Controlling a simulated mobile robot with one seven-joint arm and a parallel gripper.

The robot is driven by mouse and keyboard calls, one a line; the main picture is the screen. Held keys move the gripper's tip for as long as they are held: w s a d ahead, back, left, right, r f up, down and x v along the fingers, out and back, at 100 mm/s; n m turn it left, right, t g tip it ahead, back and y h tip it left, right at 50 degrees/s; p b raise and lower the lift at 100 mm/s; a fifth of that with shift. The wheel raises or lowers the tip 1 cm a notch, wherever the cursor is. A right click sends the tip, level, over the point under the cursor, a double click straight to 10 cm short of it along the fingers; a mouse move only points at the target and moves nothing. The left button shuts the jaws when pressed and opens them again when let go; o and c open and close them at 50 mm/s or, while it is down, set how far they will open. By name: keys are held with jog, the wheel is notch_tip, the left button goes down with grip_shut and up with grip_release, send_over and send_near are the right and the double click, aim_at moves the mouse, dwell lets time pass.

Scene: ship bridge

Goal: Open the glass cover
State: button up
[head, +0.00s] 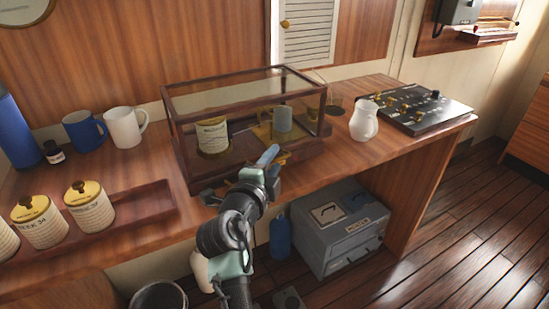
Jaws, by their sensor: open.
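The glass cover (245,96) is a clear box with a dark wooden frame, standing closed on the wooden desk. Inside it I see a labelled canister (212,136) on the left and a blue-grey cylinder (283,118) beside brass parts on the right. My gripper (272,158) is open, in front of the lower front side of the cover. Its fingers overlap the front frame in the picture; I cannot tell whether they touch it. My arm hides part of the front edge of the desk.
A white jug (364,121) and a control panel (415,108) stand right of the cover. A wooden tray (148,203) with lidded canisters, a blue mug (83,131) and a white mug (124,128) are on the left. A grey cabinet (340,235) stands under the desk.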

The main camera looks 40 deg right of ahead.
jog(key=shift+w+d+f, duration=0.1)
jog(key=shift+w+d, duration=0.25)
jog(key=shift+d, duration=0.2)
grip_shut()
dwell(1.1)
